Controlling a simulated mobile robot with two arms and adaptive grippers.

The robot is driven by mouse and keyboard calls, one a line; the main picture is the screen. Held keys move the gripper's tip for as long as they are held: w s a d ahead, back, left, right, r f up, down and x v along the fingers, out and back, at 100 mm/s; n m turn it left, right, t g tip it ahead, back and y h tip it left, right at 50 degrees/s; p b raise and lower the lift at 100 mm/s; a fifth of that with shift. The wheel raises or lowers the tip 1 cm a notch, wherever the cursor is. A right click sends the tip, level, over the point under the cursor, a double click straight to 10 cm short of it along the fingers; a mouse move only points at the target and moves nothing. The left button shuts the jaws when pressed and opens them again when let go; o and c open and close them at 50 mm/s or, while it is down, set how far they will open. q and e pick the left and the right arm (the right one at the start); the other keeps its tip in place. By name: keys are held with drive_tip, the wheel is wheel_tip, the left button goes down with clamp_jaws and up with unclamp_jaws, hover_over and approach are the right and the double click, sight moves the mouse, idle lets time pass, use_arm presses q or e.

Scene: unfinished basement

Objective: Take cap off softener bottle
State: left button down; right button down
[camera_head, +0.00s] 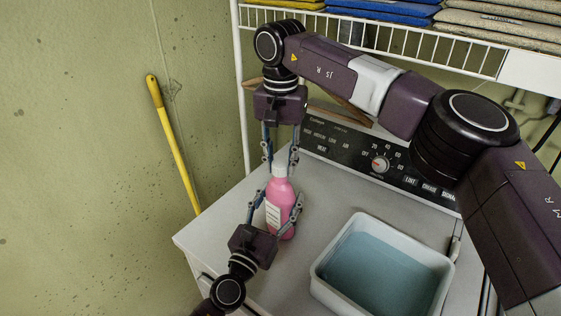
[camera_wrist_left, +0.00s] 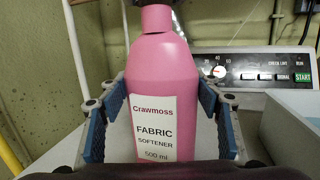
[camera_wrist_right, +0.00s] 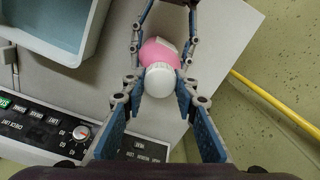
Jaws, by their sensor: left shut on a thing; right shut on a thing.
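The pink softener bottle (camera_head: 281,207) stands upright on the machine top, with its white cap (camera_head: 279,171) on its neck. Its label reads "Fabric Softener" in the left wrist view (camera_wrist_left: 152,75). My left gripper (camera_head: 276,200) is shut on the bottle's body, one finger on each side. My right gripper (camera_head: 280,160) points down from above and is shut on the cap. In the right wrist view the round cap (camera_wrist_right: 160,80) sits between the fingertips, hiding part of the pink bottle (camera_wrist_right: 158,53) beneath. Whether the cap is loose cannot be seen.
A white basin (camera_head: 325,285) of bluish liquid stands right of the bottle on the machine top (camera_head: 215,235). The control panel (camera_head: 345,155) is behind. A wire shelf (camera_head: 400,45) with folded bags is above. A yellow pole (camera_head: 175,145) leans on the left wall.

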sight(281, 162)
drive_tip(key=shift+r, duration=2)
use_arm(q)
drive_tip(key=c, duration=0.6)
unclamp_jaws()
